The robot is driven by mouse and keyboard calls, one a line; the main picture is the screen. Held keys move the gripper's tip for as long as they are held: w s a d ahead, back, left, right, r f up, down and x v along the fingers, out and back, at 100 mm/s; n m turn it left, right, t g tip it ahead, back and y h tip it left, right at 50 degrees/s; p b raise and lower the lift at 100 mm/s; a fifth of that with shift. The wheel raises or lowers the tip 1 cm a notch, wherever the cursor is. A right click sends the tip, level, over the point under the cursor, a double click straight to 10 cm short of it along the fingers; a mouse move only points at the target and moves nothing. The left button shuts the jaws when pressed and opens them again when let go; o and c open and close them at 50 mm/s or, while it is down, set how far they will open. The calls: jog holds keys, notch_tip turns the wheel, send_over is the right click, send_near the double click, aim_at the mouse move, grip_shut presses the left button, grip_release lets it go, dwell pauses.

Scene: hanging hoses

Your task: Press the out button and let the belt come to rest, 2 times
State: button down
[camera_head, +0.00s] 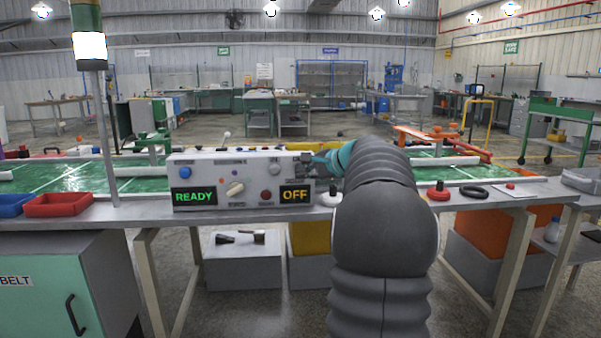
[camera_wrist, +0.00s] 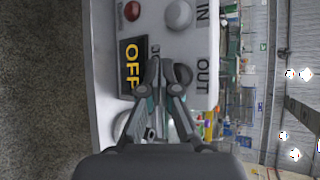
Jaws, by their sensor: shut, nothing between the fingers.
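The control box (camera_head: 240,182) is pale grey and stands at the table's front edge. It has a lit READY panel (camera_head: 194,196) and a lit OFF panel (camera_head: 295,194); the OFF panel also shows in the wrist view (camera_wrist: 132,68). The IN button (camera_wrist: 178,14) is round and pale grey. My gripper (camera_wrist: 160,66) is shut and empty, its tips over the box face beside the OUT label (camera_wrist: 201,78). The out button is mostly or wholly hidden by the fingers; I cannot tell whether they touch it. The green belt (camera_head: 60,178) lies behind the box.
A beige knob (camera_head: 235,189) and a small red button (camera_head: 265,195) are on the box. A signal post (camera_head: 90,50) stands to the left, lit white. Red (camera_head: 58,205) and blue (camera_head: 12,206) trays lie at left. A red mushroom button (camera_head: 438,191) and black ring (camera_head: 473,192) lie at right.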

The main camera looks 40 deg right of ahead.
jog(key=shift+s+a+b, duration=0.45)
jog(key=shift+s, duration=0.25)
jog(key=shift+s+a+b, duration=0.4)
jog(key=shift+s+b, duration=0.1)
jog(key=shift+s, duration=0.25)
jog(key=shift+s+a+b, duration=0.45)
jog(key=shift+s, duration=0.25)
dwell(0.8)
